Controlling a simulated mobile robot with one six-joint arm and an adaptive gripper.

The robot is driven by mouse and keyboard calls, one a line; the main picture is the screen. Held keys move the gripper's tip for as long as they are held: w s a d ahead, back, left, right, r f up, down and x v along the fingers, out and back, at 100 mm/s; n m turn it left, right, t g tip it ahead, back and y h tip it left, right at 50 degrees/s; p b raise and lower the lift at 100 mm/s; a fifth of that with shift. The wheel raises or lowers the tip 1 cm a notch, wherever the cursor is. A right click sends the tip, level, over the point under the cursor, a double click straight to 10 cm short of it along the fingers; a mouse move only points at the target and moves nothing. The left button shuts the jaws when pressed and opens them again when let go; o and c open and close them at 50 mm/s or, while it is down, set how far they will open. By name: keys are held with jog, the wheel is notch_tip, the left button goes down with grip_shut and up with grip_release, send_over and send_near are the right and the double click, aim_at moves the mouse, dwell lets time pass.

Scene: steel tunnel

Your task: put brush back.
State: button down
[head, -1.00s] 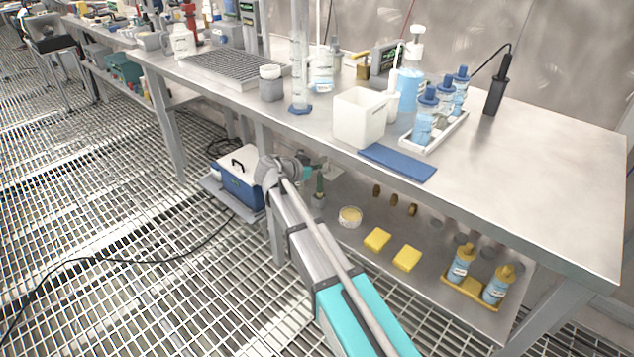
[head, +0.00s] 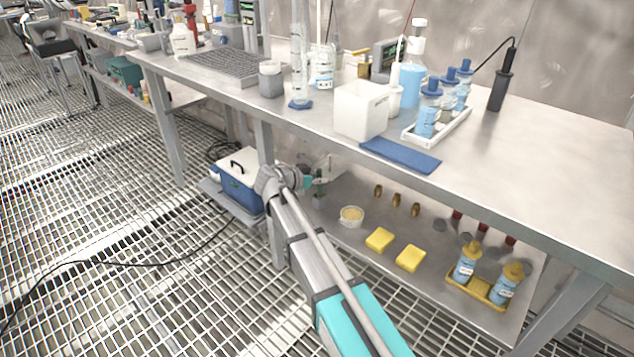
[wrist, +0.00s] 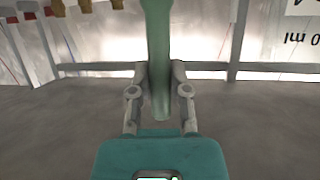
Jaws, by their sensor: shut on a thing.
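The brush shows in the wrist view as a long green shaft (wrist: 158,50), running from the top edge down between the fingers. My gripper (wrist: 160,92) is shut on it, with one grey finger on each side. In the head view my gripper (head: 314,182) is under the bench top, above the left part of the lower shelf. A dark green piece there is too small to tell clearly. The brush's far end is cut off in the wrist view.
The lower shelf (head: 350,240) holds a bowl (head: 351,216), two yellow sponges (head: 380,239) and blue bottles in a yellow tray (head: 478,288). Small brass pieces (head: 397,200) stand behind. The bench top (head: 530,170) lies above; a blue-white cooler (head: 240,180) is at left.

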jog(key=shift+f, duration=0.1)
jog(key=c, duration=0.6)
grip_release()
jog(key=shift+f, duration=0.15)
jog(key=shift+f, duration=0.2)
jog(key=p+v, duration=0.5)
jog(key=v, duration=0.9)
jog(key=shift+w, duration=0.2)
jog(key=shift+r, duration=0.1)
